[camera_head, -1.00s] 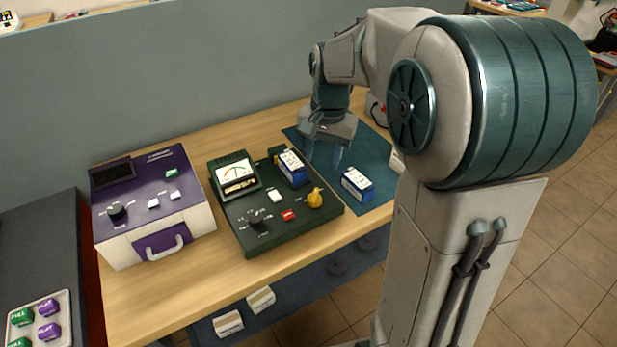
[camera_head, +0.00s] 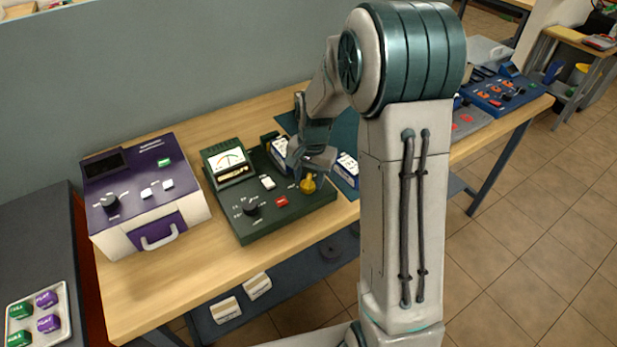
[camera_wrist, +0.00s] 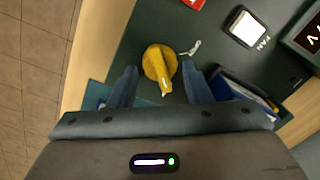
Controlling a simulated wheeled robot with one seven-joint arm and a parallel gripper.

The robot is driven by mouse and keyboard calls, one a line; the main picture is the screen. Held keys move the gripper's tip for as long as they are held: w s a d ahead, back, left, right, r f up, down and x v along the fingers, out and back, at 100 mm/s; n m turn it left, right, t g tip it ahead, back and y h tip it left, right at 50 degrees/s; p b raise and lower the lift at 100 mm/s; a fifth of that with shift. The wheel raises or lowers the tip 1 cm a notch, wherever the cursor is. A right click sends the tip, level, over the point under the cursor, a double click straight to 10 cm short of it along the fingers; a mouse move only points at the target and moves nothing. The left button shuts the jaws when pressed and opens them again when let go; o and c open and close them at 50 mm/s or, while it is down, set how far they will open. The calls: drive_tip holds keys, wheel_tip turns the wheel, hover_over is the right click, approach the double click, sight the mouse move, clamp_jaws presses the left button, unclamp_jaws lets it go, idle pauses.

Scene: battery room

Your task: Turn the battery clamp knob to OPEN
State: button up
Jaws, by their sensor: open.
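In the wrist view the knob (camera_wrist: 160,64) shows a round body with a pointer toward the bottom of the picture. My gripper (camera_wrist: 158,76) is open, with one finger on each side of the knob; I cannot tell whether they touch it. In the head view my gripper (camera_head: 300,176) is close above the knob and its fingers are hard to make out. A blue and white battery (camera_head: 280,150) stands on the panel behind the gripper, partly hidden.
Another blue battery (camera_head: 347,168) stands on the mat to the right. The panel also has a meter (camera_head: 228,162), a black dial (camera_head: 251,207), a white switch (camera_head: 268,182) and a red button (camera_head: 282,202). A purple device (camera_head: 145,190) stands at the left.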

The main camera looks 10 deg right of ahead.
drive_tip(key=shift+f, duration=0.5)
drive_tip(key=c, duration=0.7)
